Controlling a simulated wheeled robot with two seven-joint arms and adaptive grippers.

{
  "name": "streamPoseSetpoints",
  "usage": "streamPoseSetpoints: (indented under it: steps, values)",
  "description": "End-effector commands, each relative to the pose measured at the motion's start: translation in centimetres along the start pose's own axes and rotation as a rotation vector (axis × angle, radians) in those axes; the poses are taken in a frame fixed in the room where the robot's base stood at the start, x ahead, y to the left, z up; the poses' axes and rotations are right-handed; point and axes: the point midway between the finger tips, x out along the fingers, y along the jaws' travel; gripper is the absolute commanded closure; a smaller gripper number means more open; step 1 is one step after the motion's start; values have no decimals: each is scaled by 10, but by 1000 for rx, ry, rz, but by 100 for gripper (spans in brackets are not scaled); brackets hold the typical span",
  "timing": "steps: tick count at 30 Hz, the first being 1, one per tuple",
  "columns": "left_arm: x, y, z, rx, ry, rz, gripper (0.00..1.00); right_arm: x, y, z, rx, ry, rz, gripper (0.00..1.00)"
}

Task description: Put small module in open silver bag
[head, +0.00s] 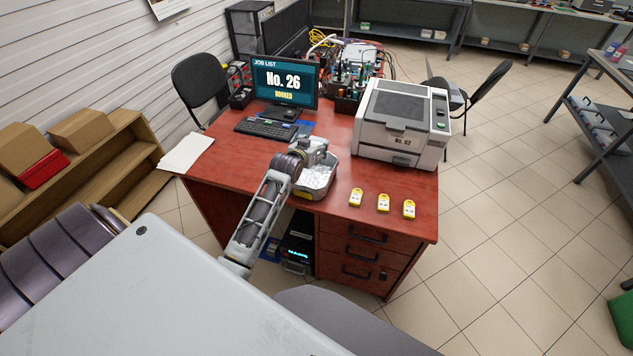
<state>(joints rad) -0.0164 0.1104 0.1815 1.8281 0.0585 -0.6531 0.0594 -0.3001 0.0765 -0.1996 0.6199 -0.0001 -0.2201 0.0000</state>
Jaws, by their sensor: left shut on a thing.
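My left gripper (318,152) is over the red desk, at the far side of a grey open container with a crinkled silver-white inside, which looks like the open silver bag (318,182). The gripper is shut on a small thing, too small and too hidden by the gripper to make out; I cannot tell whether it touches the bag. Part of the bag's far edge is hidden behind the gripper and wrist. My right gripper is not in view.
Several small yellow-and-white items, one being a yellow tag (383,203), lie on the red desk (400,181) to the right. A printer (405,120) stands behind them. A monitor (285,82), keyboard (265,129) and papers (186,152) are to the left.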

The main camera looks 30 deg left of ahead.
Motion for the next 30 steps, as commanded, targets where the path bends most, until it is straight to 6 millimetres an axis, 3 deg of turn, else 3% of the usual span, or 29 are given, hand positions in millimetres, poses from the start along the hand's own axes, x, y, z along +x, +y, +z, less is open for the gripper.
streamPoseSetpoints:
  steps: [14, 30]
  values:
    - [1, 0, 2, 0, 3, 1, 73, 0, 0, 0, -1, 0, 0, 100]
    - [22, 0, 55, -1, 2, 1, 73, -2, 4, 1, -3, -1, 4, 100]
